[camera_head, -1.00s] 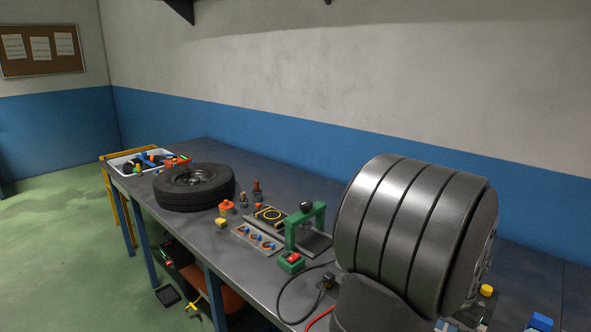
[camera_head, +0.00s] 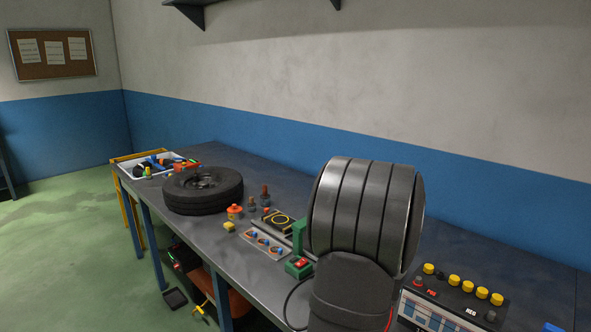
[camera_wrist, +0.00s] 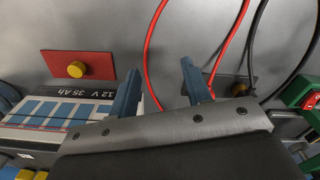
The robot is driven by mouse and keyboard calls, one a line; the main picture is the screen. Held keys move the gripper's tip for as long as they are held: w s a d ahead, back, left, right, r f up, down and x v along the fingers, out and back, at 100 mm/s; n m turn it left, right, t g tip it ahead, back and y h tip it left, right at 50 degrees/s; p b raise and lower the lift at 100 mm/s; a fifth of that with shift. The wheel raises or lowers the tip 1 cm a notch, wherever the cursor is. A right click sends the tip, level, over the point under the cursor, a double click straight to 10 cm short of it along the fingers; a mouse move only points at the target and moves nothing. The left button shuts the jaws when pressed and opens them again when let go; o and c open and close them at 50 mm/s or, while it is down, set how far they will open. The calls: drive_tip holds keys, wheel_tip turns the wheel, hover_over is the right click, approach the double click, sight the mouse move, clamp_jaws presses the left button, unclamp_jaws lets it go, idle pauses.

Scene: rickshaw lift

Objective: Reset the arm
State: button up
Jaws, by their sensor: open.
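A battery (camera_wrist: 60,115) marked 12 V 35 Ah lies to the left of and partly behind the left finger. In the head view, my large grey ringed arm link stands over the bench and hides part of it; my gripper is out of that view. The battery (camera_head: 440,306), with several yellow caps, shows to the right of my arm.
A red plate (camera_wrist: 103,65) with a yellow knob lies near the fingers. A red cable (camera_wrist: 148,45) and a black cable (camera_wrist: 253,45) loop close by. A green press frame (camera_head: 299,236), a tire (camera_head: 203,190) and a tool tray (camera_head: 128,168) stand along the bench.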

drive_tip(key=w+a+n, duration=0.1)
drive_tip(key=w+a, duration=0.1)
drive_tip(key=a, duration=0.1)
drive_tip(key=w+a+f+n, duration=0.1)
drive_tip(key=w+a, duration=0.1)
drive_tip(key=a, duration=0.2)
drive_tip(key=w+a+n, duration=0.2)
drive_tip(key=a, duration=0.2)
drive_tip(key=shift+w+a+f, duration=0.2)
drive_tip(key=shift+w+f, duration=0.1)
drive_tip(key=shift+w+a, duration=0.15)
drive_tip(key=shift+w, duration=0.2)
